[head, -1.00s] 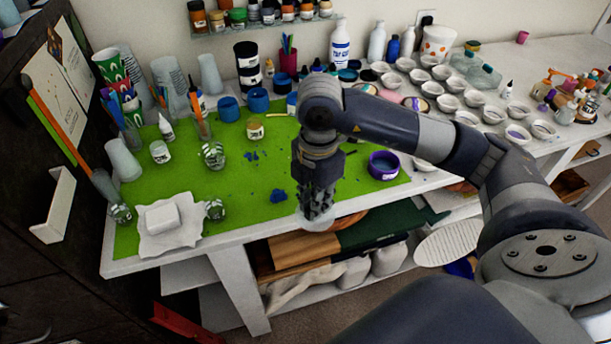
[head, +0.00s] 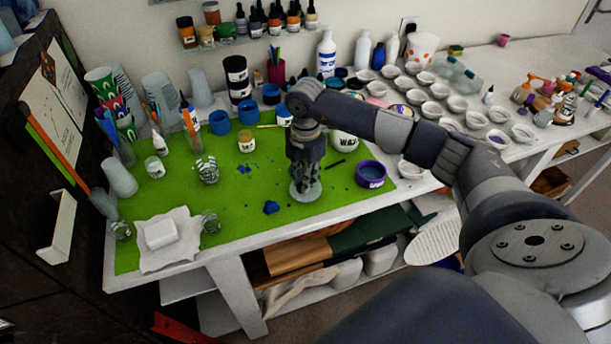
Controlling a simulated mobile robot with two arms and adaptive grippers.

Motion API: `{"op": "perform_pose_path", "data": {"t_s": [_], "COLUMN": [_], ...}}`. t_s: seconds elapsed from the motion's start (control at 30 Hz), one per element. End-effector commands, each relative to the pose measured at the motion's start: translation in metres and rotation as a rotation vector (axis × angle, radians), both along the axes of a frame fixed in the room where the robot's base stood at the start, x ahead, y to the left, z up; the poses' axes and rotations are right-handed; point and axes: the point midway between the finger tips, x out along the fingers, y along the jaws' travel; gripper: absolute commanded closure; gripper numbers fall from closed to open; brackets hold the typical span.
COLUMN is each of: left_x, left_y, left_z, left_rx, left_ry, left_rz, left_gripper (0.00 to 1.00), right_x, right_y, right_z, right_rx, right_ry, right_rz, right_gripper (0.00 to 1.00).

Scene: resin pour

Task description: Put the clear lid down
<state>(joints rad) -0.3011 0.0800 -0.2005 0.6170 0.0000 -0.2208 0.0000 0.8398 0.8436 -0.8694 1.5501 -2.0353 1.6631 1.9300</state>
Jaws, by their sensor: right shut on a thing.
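The clear lid (head: 306,193) is a pale, see-through disc. It is at the fingertips of my right gripper (head: 305,185), which is shut on it and points down. The lid is over the front part of the green mat (head: 240,215), left of a purple-rimmed jar. I cannot tell whether the lid touches the mat or is just above it. The gripper fingers cover part of the lid. My left gripper is not in the head view.
The purple-rimmed jar (head: 370,174) stands to the right, and a white jar marked WAX (head: 344,139) is behind the gripper. A white block (head: 160,234) rests on paper. Many small white cups fill the right side.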

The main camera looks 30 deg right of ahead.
Motion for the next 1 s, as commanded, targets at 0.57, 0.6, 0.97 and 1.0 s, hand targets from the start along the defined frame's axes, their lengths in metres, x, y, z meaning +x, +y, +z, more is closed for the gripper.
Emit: {"op": "perform_pose_path", "data": {"t_s": [0.57, 0.6, 0.97, 1.0], "left_x": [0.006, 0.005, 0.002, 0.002], "left_y": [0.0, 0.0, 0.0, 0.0], "left_z": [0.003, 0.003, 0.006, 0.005], "left_rx": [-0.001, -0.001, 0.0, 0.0], "left_ry": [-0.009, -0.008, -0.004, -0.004], "left_rz": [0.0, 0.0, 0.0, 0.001], "left_gripper": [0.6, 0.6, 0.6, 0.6], "right_x": [0.0, 0.0, 0.0, 0.001], "right_y": [0.0, 0.0, 0.0, 0.0], "right_z": [-0.013, -0.013, -0.008, -0.006], "right_rx": [0.0, 0.0, 0.0, 0.001], "right_ry": [-0.002, -0.002, -0.003, -0.004], "right_rz": [-0.001, -0.001, -0.001, -0.001], "right_gripper": [0.67, 0.65, 0.65, 0.65]}}
